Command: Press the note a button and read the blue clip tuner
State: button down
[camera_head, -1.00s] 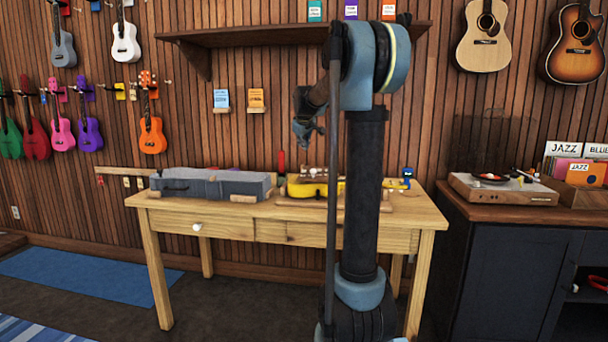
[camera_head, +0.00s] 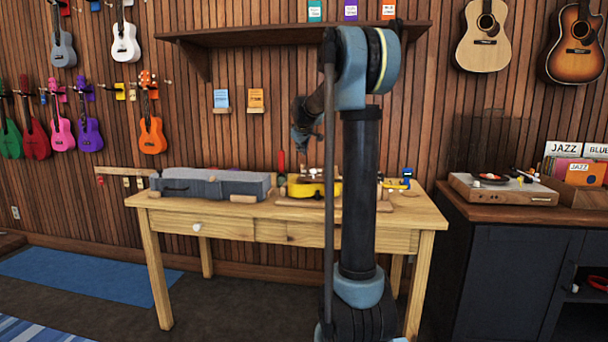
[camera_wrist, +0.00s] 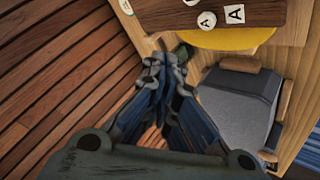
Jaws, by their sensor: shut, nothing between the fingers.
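My gripper (camera_head: 301,146) hangs above the back of the wooden workbench, left of my upright arm. In the wrist view its fingers (camera_wrist: 152,66) are together with nothing between them. A round white button marked A (camera_wrist: 207,20) and a white square tag marked A (camera_wrist: 235,14) sit at the top of the wrist view, right of and apart from the fingertips. Beside them is the yellow ukulele (camera_wrist: 228,40), which also lies on the bench in the head view (camera_head: 326,188), partly behind my arm. A small blue item (camera_head: 407,172), perhaps the clip tuner, stands at the bench's right; its reading is too small to see.
A grey case (camera_head: 205,183) lies on the left of the workbench (camera_head: 180,213); it also shows in the wrist view (camera_wrist: 240,100). A wooden shelf (camera_head: 255,33) juts from the wall above. A record player (camera_head: 500,188) stands on a dark cabinet at right.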

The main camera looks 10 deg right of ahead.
jog(key=shift+f, duration=2.7)
jog(key=shift+f, duration=0.15)
jog(key=shift+f, duration=0.2)
jog(key=shift+f, duration=0.55)
jog(key=shift+r, duration=0.1)
dwell(0.5)
jog(key=shift+r, duration=0.85)
jog(key=shift+r, duration=2.55)
jog(key=shift+s, duration=0.1)
